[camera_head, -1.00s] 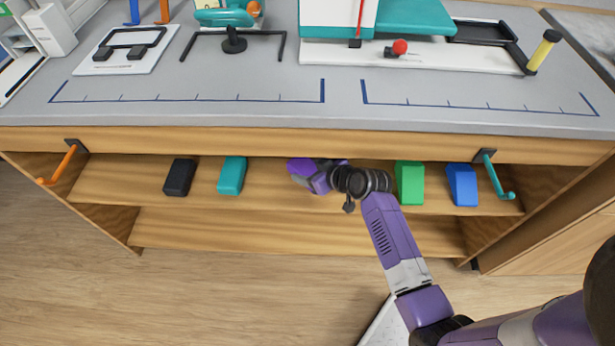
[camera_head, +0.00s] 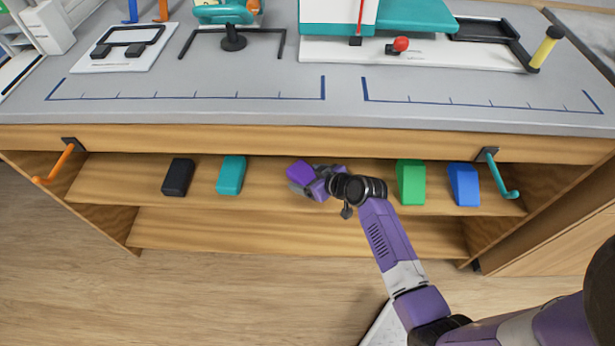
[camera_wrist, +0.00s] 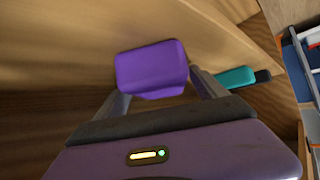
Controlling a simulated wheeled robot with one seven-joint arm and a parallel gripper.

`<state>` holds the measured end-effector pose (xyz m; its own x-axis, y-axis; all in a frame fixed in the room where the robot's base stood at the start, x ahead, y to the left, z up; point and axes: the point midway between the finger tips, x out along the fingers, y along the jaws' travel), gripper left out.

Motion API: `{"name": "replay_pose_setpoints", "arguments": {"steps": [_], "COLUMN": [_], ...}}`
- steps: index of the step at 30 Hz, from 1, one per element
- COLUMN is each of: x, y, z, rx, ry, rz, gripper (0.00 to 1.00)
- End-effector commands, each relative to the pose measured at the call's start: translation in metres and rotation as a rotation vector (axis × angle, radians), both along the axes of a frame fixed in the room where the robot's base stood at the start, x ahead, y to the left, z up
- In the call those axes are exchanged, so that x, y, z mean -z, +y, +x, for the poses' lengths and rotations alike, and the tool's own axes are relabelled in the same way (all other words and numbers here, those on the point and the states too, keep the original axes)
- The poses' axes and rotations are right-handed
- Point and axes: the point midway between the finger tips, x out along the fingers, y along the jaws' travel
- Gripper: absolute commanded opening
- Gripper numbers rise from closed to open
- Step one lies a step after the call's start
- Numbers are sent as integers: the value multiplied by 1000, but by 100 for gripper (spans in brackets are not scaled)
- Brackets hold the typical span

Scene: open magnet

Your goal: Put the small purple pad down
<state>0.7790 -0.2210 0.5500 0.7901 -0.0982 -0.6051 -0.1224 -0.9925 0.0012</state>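The small purple pad (camera_head: 300,171) is at the middle of the upper wooden shelf, under the worktop. It also shows in the wrist view (camera_wrist: 152,68), between my two grey fingertips. My gripper (camera_head: 303,180) reaches in from the right, and its fingers (camera_wrist: 155,82) lie against the two sides of the pad. The pad sticks out past the fingertips. I cannot tell whether its underside touches the shelf.
On the upper shelf (camera_head: 270,190) stand a black pad (camera_head: 178,177) and a teal pad (camera_head: 231,174) to the left, and a green pad (camera_head: 411,182) and a blue pad (camera_head: 463,184) to the right. The worktop edge (camera_head: 300,143) runs above. Orange and teal hooks hang at the ends.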

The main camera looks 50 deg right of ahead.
Motion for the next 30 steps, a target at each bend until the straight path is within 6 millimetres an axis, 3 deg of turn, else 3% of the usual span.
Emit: {"name": "replay_pose_setpoints", "arguments": {"steps": [8, 24, 30], "x": [-5, -62, -73], "y": [0, 10, 12], "z": [0, -77, -92], "rx": [0, 0, 0], "ry": [0, 1, 0], "rz": [0, 0, 0], "gripper": [81, 81, 81]}}
